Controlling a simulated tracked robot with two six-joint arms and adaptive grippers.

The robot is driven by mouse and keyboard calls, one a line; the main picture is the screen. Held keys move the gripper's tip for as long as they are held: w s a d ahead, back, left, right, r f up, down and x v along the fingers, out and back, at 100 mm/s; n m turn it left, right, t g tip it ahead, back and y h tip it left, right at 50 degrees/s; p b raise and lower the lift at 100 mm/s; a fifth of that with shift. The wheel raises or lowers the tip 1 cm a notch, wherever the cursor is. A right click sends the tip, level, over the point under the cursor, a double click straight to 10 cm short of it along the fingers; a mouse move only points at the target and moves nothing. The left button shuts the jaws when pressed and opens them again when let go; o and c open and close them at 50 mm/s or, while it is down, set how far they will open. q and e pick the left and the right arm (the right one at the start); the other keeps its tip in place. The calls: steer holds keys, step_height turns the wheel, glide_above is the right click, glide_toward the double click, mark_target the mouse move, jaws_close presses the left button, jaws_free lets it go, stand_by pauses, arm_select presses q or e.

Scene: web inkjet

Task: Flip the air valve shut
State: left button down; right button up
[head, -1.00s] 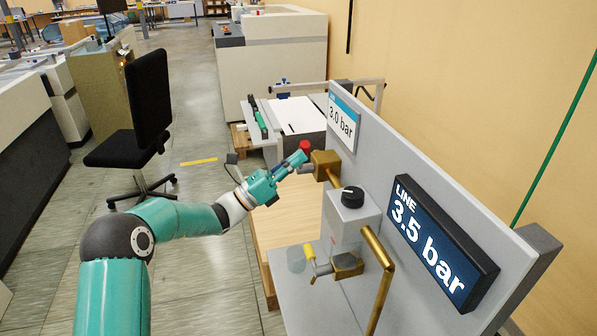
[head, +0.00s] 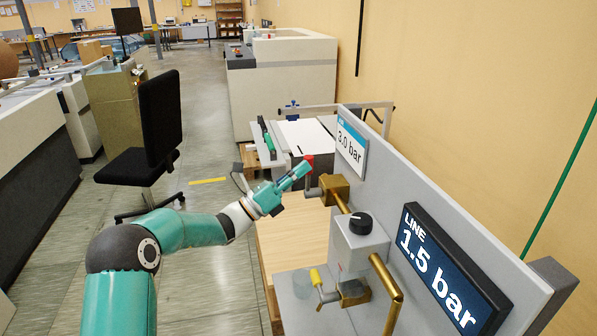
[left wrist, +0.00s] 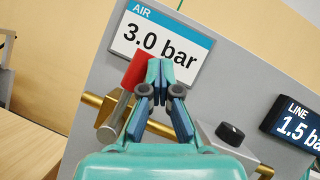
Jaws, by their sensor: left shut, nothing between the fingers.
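The air valve's red-gripped lever (head: 310,161) stands upright on its brass body (head: 335,188), below the "AIR 3.0 bar" plate (head: 351,143). My left gripper (head: 304,168) is shut and empty, its tips just left of the red grip in the head view. In the left wrist view the red grip (left wrist: 132,70) is directly left of my fingertips (left wrist: 160,66); whether they touch I cannot tell. The line display (head: 448,268) reads 1.5 bar. My right gripper is out of view.
A regulator with a black knob (head: 360,223) stands on the grey panel, nearer than the air valve. A yellow-handled valve (head: 317,277) sits below it. A black chair (head: 150,135) is at left.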

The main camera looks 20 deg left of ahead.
arm_select(q)
steer(key=shift+d, duration=0.1)
steer(key=s+a+b, duration=0.2)
steer(key=s+b, duration=0.2)
steer(key=s, duration=0.9)
steer(key=shift+a+f, duration=0.15)
steer(key=shift+f, duration=0.1)
